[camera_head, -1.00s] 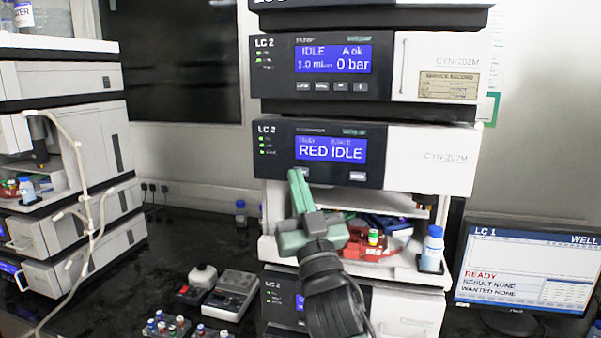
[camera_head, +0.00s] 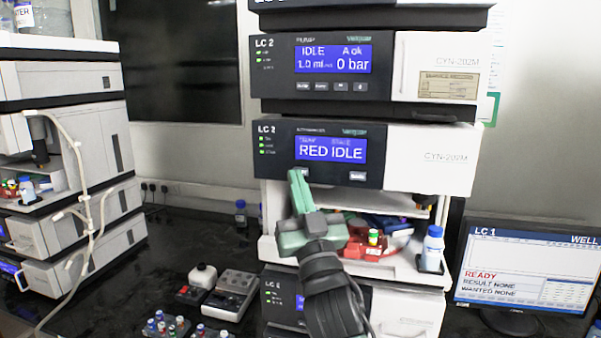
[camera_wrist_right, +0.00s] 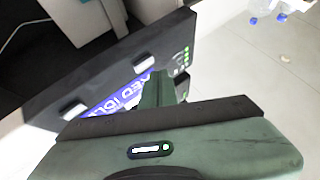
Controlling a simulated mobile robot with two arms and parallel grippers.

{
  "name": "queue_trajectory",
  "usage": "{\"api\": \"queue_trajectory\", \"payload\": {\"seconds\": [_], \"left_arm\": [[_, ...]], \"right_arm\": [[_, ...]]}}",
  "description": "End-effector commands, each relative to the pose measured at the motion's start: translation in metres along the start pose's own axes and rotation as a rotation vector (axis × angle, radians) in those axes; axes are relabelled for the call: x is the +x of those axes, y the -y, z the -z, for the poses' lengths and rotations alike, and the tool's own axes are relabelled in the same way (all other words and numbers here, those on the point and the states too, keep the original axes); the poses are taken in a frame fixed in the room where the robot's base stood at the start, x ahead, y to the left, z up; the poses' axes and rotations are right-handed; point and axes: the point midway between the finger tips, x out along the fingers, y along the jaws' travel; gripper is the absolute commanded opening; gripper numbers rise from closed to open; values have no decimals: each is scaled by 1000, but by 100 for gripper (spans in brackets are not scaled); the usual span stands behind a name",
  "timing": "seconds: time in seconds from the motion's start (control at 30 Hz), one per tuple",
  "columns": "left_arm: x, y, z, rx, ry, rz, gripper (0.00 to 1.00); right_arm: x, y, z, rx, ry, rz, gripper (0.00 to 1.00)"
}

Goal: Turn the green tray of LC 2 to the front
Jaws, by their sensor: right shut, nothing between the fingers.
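The LC 2 autosampler (camera_head: 430,160) stands in the middle stack, its screen (camera_head: 331,149) reading "RED IDLE". In its open bay a red tray (camera_head: 378,247) faces the front, with a coloured-cap vial (camera_head: 374,237) and a blue part (camera_head: 394,226) behind. I cannot make out a green tray; my arm hides the bay's left side. My green right gripper (camera_head: 298,178) is shut and empty, fingertips at the left button below the screen. In the right wrist view the fingers (camera_wrist_right: 157,88) lie over the panel beside the screen; contact is unclear. My left gripper is not in view.
A blue-capped bottle (camera_head: 432,250) stands at the bay's right edge. The LC 1 monitor (camera_head: 525,270) is to the right. A small grey device (camera_head: 232,293) and a vial rack (camera_head: 165,325) lie on the dark bench at left. Another instrument stack (camera_head: 65,80) is far left.

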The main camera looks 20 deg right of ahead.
Motion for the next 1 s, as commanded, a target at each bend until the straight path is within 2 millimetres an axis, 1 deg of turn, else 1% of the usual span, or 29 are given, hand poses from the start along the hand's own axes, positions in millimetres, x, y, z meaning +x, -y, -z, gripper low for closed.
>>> {"api": "queue_trajectory", "payload": {"seconds": [0.5, 0.8, 1.0], "left_arm": [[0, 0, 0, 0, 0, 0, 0], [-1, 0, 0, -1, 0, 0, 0], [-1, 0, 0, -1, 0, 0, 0]], "right_arm": [[0, 0, 0, 0, 0, 0, 0], [6, -4, -4, 1, 0, 0, 0], [6, -4, -4, 0, 0, 0, 0]]}}
